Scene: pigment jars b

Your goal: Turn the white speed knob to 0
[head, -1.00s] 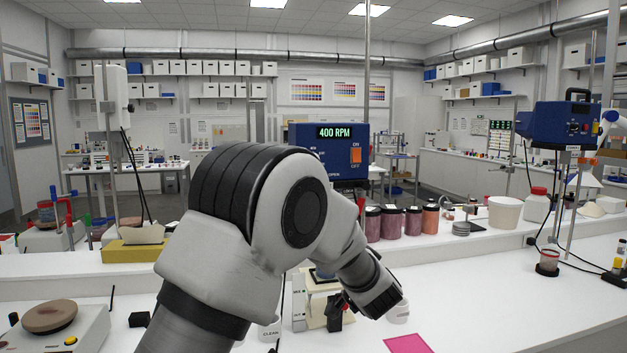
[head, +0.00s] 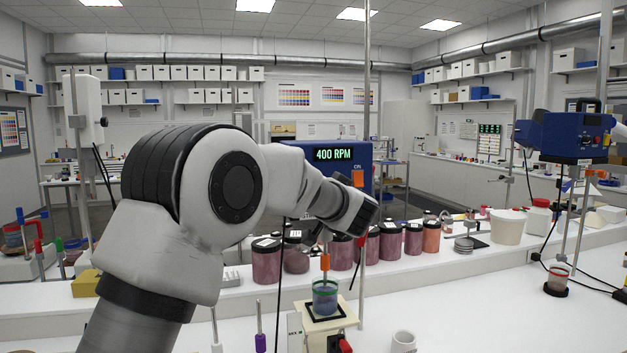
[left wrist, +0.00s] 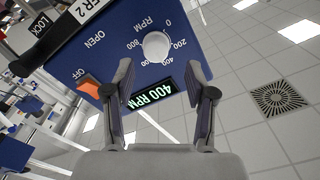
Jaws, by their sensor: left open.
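The white speed knob (left wrist: 156,45) is on the blue panel of a stirrer drive (left wrist: 85,50), amid an RPM scale from 0 to 800. It lies just beyond and between the fingertips of my left gripper (left wrist: 158,66), which is open with nothing visible between its fingers. I cannot make out the knob's pointer. The green display (left wrist: 153,94) reads 400 RPM, also in the head view (head: 333,154). An orange switch (left wrist: 88,84) sits by the OFF label. In the head view my left arm hides the knob. My right gripper is not in view.
A glass with bluish contents (head: 325,298) stands below the drive, near the vertical metal rod (head: 366,90). Several dark-lidded jars (head: 390,242) line the shelf behind. The bench at right front (head: 490,315) is mostly clear.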

